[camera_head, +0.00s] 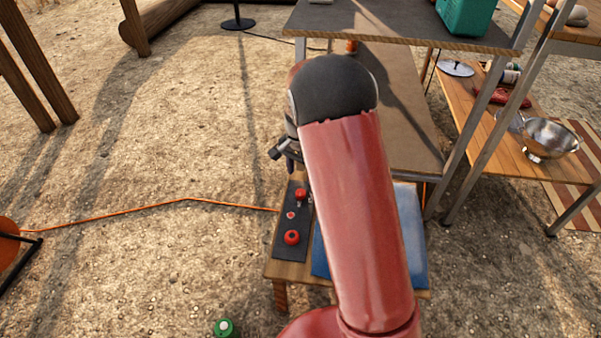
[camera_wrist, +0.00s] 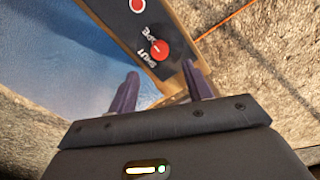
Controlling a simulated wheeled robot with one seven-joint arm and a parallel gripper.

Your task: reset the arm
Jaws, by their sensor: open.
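My red arm reaches forward from the bottom of the head view and covers much of the small wooden bench (camera_head: 284,270). My gripper (camera_wrist: 161,72) has its two dark fingers spread apart in the wrist view, with nothing between them. In the head view only part of it shows, left of the arm's dark rounded joint. Below it is a dark control panel (camera_head: 279,250) with red knobs. In the wrist view a red knob (camera_wrist: 159,49), with lettering that includes "SHUT", lies just beyond the fingertips. I cannot tell the exact gap.
A blue sheet (camera_head: 411,235) lies on the bench beside the panel. A grey-topped table (camera_head: 400,22) holds a green box (camera_head: 466,16). Wooden shelves at right hold a metal bowl (camera_head: 548,138). An orange cable (camera_head: 130,211) crosses the open gravel at left. A green-topped object (camera_head: 224,327) stands in front.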

